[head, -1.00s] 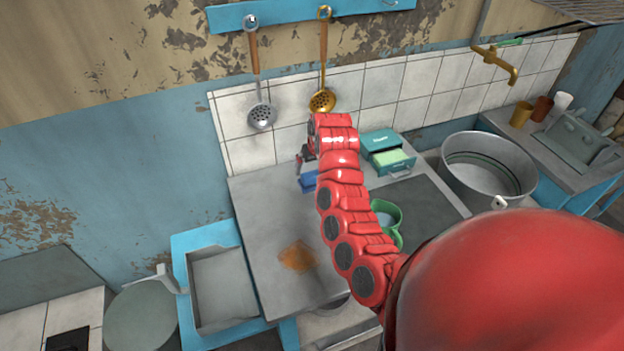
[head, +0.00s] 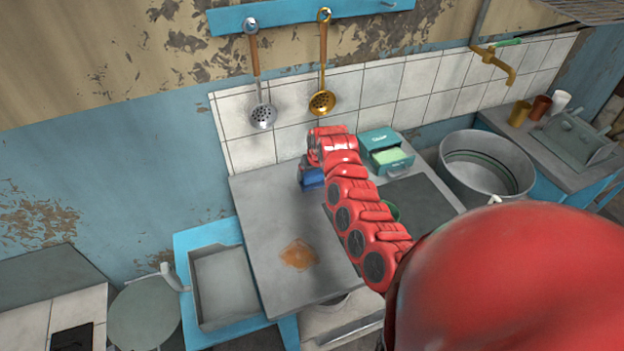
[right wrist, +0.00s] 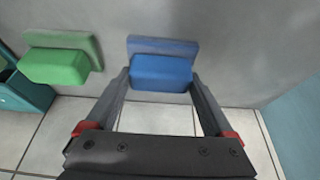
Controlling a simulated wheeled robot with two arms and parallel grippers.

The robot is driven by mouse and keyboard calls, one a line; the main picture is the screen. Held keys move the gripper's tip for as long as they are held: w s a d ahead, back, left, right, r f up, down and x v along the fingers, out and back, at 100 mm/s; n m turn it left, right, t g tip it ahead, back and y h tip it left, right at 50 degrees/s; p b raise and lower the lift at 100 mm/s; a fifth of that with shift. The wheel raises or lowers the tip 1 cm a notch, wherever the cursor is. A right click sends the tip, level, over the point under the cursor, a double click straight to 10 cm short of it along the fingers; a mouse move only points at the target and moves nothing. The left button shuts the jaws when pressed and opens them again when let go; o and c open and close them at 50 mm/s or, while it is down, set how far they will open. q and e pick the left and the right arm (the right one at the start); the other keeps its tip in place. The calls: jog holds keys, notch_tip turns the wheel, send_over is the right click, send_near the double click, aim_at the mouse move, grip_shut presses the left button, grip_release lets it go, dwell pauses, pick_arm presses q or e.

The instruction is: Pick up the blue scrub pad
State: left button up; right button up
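The blue scrub pad (head: 311,178) lies at the back of the grey worktop, near the tiled wall. In the right wrist view the blue pad (right wrist: 162,72) sits between the two fingertips of my right gripper (right wrist: 160,80). The fingers stand apart, one at each side of the pad, close to its edges; I see no clear sign of them squeezing it. In the head view the right gripper (head: 307,170) is beside the pad, mostly hidden by my red arm. My left gripper is not in view.
A green pad (right wrist: 60,62) lies left of the blue one in the wrist view. A teal box (head: 385,152) stands at the worktop's back right. Two skimmers hang above. An orange stain (head: 299,255) marks the otherwise clear left worktop (head: 265,215). A metal tub (head: 485,165) stands right.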

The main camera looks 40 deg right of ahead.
aim_at(312, 172)
jog(key=c, duration=0.6)
jog(key=shift+o, duration=0.2)
jog(key=shift+r, duration=0.1)
jog(key=shift+r+b, duration=0.3)
jog(key=shift+r, duration=0.05)
notch_tip(312, 172, up, 2)
jog(key=shift+w+r+b, duration=0.1)
jog(key=shift+r+b, duration=0.1)
jog(key=shift+b, duration=0.55)
jog(key=s, duration=0.2)
jog(key=s+a+b, duration=0.1)
jog(key=s, duration=0.4)
jog(key=shift+s+a+r, duration=0.2)
jog(key=shift+a+r, duration=0.2)
jog(key=s, duration=0.2)
jog(key=s+a+p, duration=0.1)
jog(key=s, duration=0.1)
jog(key=s+r+p, duration=0.1)
jog(key=s, duration=0.2)
jog(key=shift+a+r, duration=0.1)
jog(key=shift+a, duration=0.15)
jog(key=shift+s+a, duration=0.15)
jog(key=shift+s, duration=0.55)
